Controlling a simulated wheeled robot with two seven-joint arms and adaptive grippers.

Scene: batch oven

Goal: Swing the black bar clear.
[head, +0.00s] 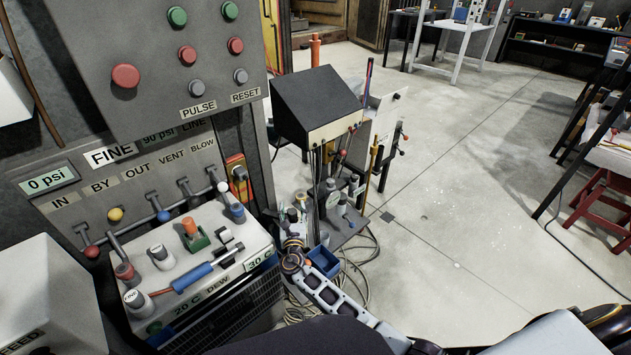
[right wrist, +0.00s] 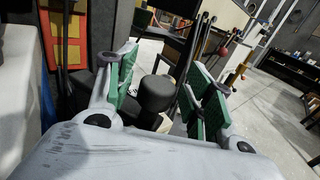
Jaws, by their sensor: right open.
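My right gripper (head: 295,228) is at the end of my arm in the lower middle of the head view, beside the stand with upright rods. In the right wrist view its green-padded fingers (right wrist: 165,95) are spread apart. A black round-ended piece (right wrist: 156,93) shows between and beyond them, with no visible grip on it. Thin dark bars (right wrist: 192,62) slant up behind the right finger. I cannot tell which of these dark pieces is the black bar. My left gripper is not in view.
A grey panel (head: 170,60) with buttons stands at left, above a valve row and a light box (head: 215,262). A black sloped hood (head: 315,100) tops the rod stand. A blue bin (head: 323,262) and loose cables (head: 358,268) lie near my arm.

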